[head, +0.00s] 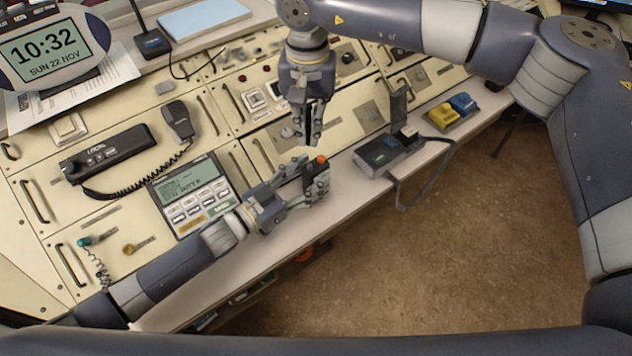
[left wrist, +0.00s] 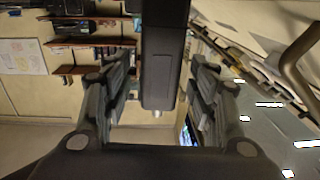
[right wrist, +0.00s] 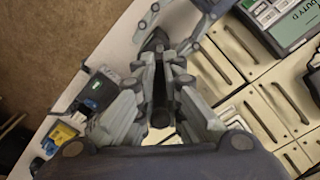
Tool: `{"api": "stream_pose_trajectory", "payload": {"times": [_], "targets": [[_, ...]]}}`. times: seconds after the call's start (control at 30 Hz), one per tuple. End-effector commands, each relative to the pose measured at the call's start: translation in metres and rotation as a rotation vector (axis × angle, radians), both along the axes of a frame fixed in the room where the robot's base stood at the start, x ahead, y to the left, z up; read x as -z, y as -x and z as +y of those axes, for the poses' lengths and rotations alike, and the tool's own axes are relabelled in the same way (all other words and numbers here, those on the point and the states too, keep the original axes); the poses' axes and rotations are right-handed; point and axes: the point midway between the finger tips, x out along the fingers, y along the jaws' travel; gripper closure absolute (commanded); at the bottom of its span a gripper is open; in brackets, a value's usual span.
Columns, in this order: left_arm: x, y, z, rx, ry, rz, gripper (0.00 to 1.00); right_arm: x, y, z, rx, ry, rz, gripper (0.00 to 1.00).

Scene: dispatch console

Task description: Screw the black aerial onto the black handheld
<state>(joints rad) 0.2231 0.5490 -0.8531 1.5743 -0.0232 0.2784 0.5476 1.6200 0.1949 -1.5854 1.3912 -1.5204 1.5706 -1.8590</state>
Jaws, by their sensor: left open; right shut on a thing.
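The black handheld (head: 308,174), with an orange knob on top, stands between the spread fingers of my left gripper (head: 309,186) at the console's front ledge. In the left wrist view the handheld (left wrist: 163,70) fills the middle, with a gap to the finger on each side. My right gripper (head: 309,138) points down above it, shut on the black aerial. In the right wrist view the dark aerial (right wrist: 163,98) shows between the fingers, which partly hide it. Whether the aerial's lower end touches the handheld cannot be told.
A charger (head: 380,153) with a grey cable stands on the ledge right of the grippers. Yellow (head: 442,115) and blue (head: 462,103) items lie beyond it. A keypad unit (head: 192,195) and a corded handset (head: 178,120) are on the left. The floor beyond the ledge is clear.

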Motion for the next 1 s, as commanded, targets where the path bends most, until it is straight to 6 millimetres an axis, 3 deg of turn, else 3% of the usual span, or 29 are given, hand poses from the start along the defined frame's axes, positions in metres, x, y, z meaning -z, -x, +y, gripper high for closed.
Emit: {"api": "stream_pose_trajectory", "payload": {"times": [0.2, 0.53, 0.57, 0.8, 1.0], "targets": [[0.0, -0.012, -0.015, 0.001, 0.0, -0.001, 0.47, 0.0, 0.0, 0.0, 0.0, 0.0, 0.0, 1.0], [0.0, -0.014, -0.017, 0.0, 0.0, 0.0, 0.47, 0.0, 0.0, 0.0, 0.0, 0.0, 0.0, 1.0], [0.0, -0.014, -0.017, 0.0, 0.0, 0.0, 0.49, 0.0, 0.0, 0.0, 0.0, 0.0, 0.0, 1.0], [-0.001, -0.014, -0.016, 0.0, 0.0, 0.0, 1.0, 0.0, 0.0, 0.0, 0.0, 0.0, 0.0, 1.0], [-0.001, -0.014, -0.016, 0.0, 0.001, -0.001, 1.0, 0.005, 0.0, 0.0, 0.0, 0.001, 0.001, 1.0]]}}
